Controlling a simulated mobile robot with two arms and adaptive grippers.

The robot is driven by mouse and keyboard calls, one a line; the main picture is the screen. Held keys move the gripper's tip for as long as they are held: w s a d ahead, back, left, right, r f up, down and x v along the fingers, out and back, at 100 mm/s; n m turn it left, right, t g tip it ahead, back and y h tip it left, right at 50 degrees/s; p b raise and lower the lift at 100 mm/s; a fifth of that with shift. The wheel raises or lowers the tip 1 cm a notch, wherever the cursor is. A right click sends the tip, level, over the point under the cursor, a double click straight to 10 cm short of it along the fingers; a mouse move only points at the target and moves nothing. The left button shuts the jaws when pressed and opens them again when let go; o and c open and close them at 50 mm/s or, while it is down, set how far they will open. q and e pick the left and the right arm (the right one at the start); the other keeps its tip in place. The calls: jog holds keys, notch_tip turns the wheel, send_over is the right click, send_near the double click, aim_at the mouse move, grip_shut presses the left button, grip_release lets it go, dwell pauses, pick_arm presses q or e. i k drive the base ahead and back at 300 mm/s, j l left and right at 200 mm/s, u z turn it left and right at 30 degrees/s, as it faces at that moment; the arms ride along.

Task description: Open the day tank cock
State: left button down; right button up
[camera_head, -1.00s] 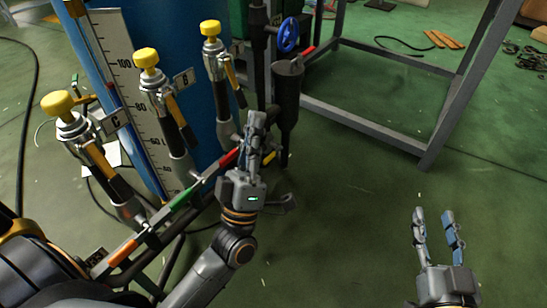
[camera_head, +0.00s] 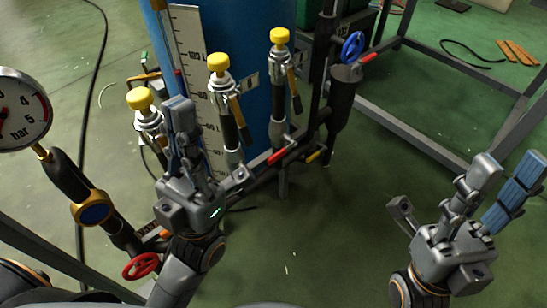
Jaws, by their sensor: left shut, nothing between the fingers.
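The blue day tank (camera_head: 240,30) stands at the back with a white level scale (camera_head: 190,50) on its front. Three yellow-capped fittings stand before it: left (camera_head: 140,98), middle (camera_head: 218,62) and right (camera_head: 279,36), with yellow levers on the middle and right ones. A red handle (camera_head: 277,156) and a yellow handle (camera_head: 313,156) sit on the sloping pipe below. I cannot tell which is the day tank cock. My left gripper (camera_head: 180,108) is shut and empty, points up, and partly covers the left fitting.
A pressure gauge (camera_head: 20,112) and a red handwheel (camera_head: 141,266) are at left. A blue handwheel (camera_head: 353,46) and a red lever (camera_head: 369,58) sit above a dark vessel (camera_head: 342,95). A grey frame (camera_head: 425,132) stands at right.

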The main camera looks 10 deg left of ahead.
aim_at(316, 155)
jog(key=i+l+u, duration=0.3)
jog(key=l+u, duration=0.35)
jog(key=i+l+u, duration=0.1)
jog(key=l+u, duration=0.2)
jog(key=l, duration=0.15)
jog(key=l+u, duration=0.3)
jog(key=l, duration=0.7)
jog(key=i+l, duration=0.1)
jog(key=l, duration=0.6)
jog(key=u, duration=0.05)
